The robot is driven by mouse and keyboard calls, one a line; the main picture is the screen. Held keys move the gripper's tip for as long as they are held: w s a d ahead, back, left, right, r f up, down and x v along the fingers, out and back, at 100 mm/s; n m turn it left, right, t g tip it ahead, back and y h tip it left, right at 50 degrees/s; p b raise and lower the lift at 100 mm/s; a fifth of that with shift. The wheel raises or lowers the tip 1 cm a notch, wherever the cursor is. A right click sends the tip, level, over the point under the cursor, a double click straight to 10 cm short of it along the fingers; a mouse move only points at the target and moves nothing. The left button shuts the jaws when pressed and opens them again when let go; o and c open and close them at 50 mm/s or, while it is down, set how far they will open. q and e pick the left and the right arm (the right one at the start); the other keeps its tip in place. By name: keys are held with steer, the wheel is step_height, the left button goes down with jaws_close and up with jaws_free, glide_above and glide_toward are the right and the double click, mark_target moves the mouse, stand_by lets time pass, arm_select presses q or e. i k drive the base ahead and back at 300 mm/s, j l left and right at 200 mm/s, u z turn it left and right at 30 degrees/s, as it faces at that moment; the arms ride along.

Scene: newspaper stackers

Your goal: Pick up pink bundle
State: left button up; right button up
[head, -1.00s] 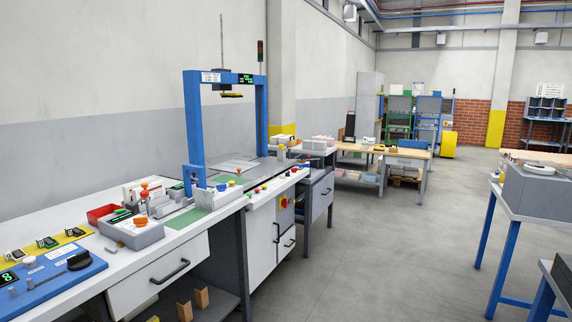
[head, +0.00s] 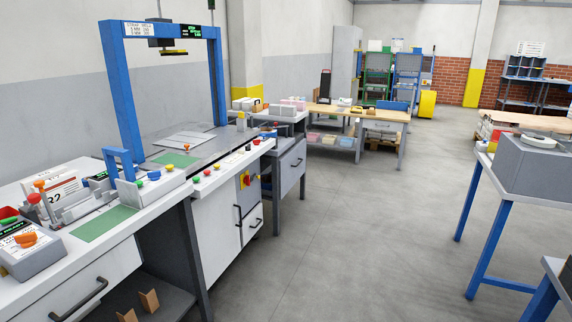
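A small pale pink item (head: 296,102) sits on the grey side table (head: 292,126) beyond the strapping machine. It may be the pink bundle, but it is too small to be sure. Several small pastel bundles, one pinkish (head: 314,137), lie on the low shelf under the wooden workbench further back. Neither of my grippers shows in the head view.
A white counter (head: 215,180) with a blue strapping frame (head: 123,90), buttons and small devices runs along the left. A blue-legged table (head: 485,225) with a grey box stands at the right. The grey floor between (head: 350,240) is clear.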

mark_target(301, 105)
steer(key=i+l+z, duration=0.3)
steer(key=i, duration=0.4)
steer(key=i+j+z, duration=0.1)
steer(key=i+z, duration=0.15)
steer(key=i, duration=3.35)
steer(key=i+l+u, duration=0.1)
steer(key=i+u, duration=0.2)
steer(key=i, duration=0.15)
steer(key=i+l+u, duration=0.25)
steer(key=i, duration=0.25)
steer(key=i+l+u, duration=0.3)
steer(key=i, duration=0.15)
steer(key=j, duration=0.1)
